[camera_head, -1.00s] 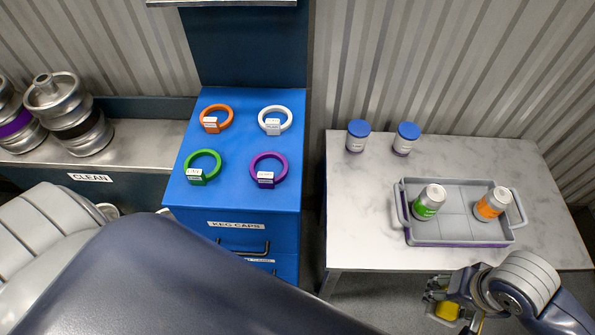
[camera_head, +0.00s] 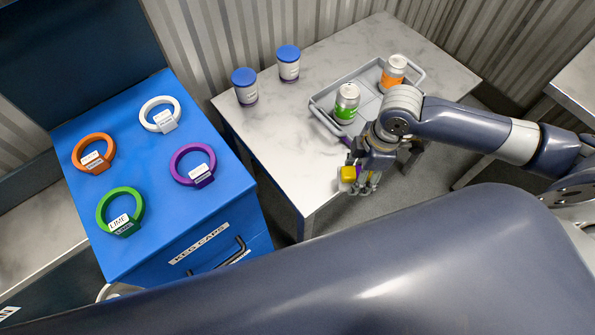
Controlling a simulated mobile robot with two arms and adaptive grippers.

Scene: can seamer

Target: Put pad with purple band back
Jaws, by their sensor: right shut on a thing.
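My left gripper is not in view. A purple ring (camera_head: 193,165) with a white label lies on the blue cabinet top. A grey tray (camera_head: 325,108) on the table holds a green-banded can (camera_head: 346,103) and an orange-banded can (camera_head: 393,72). My right arm hides the tray's near right part.
Two blue-lidded jars (camera_head: 244,87) (camera_head: 288,64) stand on the marble table (camera_head: 290,140), left of the tray. Orange (camera_head: 94,155), white (camera_head: 160,115) and green (camera_head: 120,211) rings share the blue cabinet (camera_head: 150,185). Another surface (camera_head: 580,90) stands at the right. The table's near left part is clear.

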